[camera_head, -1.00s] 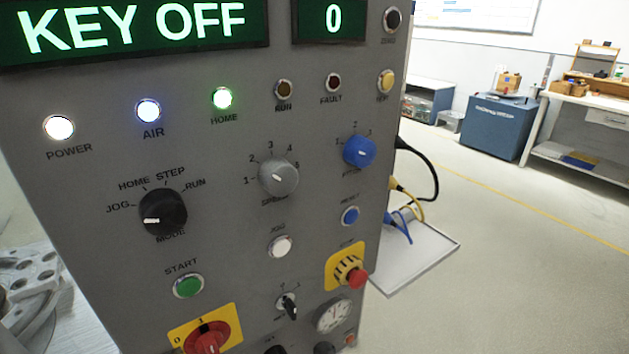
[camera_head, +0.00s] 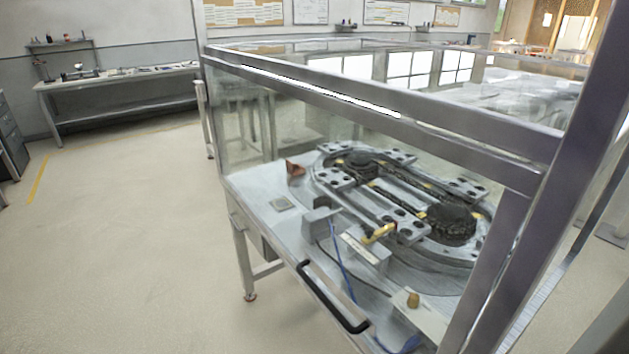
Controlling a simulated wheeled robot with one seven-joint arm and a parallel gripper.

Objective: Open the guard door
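The guard enclosure (camera_head: 480,149) fills the right half of the view, a grey metal frame with clear panels around the ring track. A black bar handle (camera_head: 333,298) runs slantwise low on the near side, apparently on the guard door (camera_head: 290,220). The door looks shut, though its edges are hard to tell from the clear panels. Inside, the oval ring track (camera_head: 410,205) carries several pale blocks with dark holes and two dark round hubs. My gripper is not in view.
The enclosure stands on metal legs (camera_head: 244,262). Open pale floor (camera_head: 120,250) lies to the left. A workbench (camera_head: 120,85) stands along the back wall, and a dark drawer cabinet (camera_head: 10,135) is at the left edge. A thick frame post (camera_head: 545,170) rises at right.

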